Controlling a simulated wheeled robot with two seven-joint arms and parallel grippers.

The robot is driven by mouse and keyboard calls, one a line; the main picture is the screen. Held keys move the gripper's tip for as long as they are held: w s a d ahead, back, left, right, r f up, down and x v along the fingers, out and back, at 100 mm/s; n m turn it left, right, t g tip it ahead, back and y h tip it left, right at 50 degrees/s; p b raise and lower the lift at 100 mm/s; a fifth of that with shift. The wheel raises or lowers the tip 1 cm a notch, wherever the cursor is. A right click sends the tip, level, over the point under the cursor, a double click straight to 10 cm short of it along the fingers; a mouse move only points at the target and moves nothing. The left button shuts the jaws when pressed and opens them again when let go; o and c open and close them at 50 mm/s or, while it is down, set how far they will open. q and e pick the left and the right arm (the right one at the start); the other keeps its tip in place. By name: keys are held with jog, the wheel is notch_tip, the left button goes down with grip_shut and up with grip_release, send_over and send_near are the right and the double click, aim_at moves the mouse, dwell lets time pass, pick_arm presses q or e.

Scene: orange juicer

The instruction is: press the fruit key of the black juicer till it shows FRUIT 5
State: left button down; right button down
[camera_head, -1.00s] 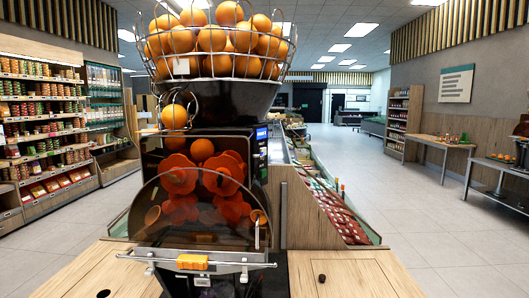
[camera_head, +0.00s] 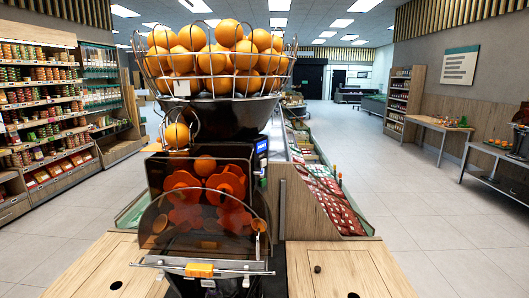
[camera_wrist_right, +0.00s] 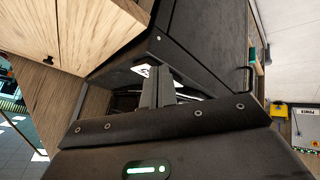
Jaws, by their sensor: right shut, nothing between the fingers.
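The black juicer (camera_head: 210,165) stands in the middle of the head view, with orange pressing parts behind its smoked cover. A small blue-lit display (camera_head: 262,146) shows edge-on at its right side; its text and the fruit key cannot be made out. My right gripper (camera_wrist_right: 160,82) shows in the right wrist view, shut and empty. Its fingers point at a dark recess beside black panels and wood; I cannot tell whether they touch anything. My left gripper is in neither view.
A wire basket of oranges (camera_head: 215,60) tops the juicer. A wooden counter (camera_head: 335,265) lies at its right front. A produce stand (camera_head: 325,200) is behind on the right. Stocked shelves (camera_head: 40,120) line the left. The tiled floor (camera_head: 420,220) at right is open.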

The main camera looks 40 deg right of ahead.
aim_at(263, 163)
jog(key=w+d+r+n+t+h, duration=0.1)
jog(key=w+d+r+t, duration=0.15)
jog(key=w+r, duration=0.4)
jog(key=w+d+r+n+t, duration=0.1)
jog(key=w+d+r+t, duration=0.2)
jog(key=r, duration=0.7)
jog(key=w+d+r+n+t+h, duration=0.1)
jog(key=d+r+t, duration=0.2)
jog(key=r, duration=0.8)
jog(key=w+d+r+n+t+h+p, duration=0.1)
jog(key=d+r+n+t, duration=0.1)
jog(key=r, duration=0.9)
jog(key=w+d+r+n+t+h+p, duration=0.1)
jog(key=w+d+r+t+h, duration=0.1)
jog(key=r, duration=0.9)
jog(key=shift+d+r+t, duration=0.35)
jog(key=shift+d+t, duration=0.5)
jog(key=shift+w, duration=0.1)
jog(key=w+a, duration=0.3)
jog(key=w, duration=0.5)
jog(key=shift+a, duration=0.2)
jog(key=shift+w+a+p, duration=0.2)
jog(key=shift+w+p, duration=0.15)
jog(key=shift+w, duration=0.05)
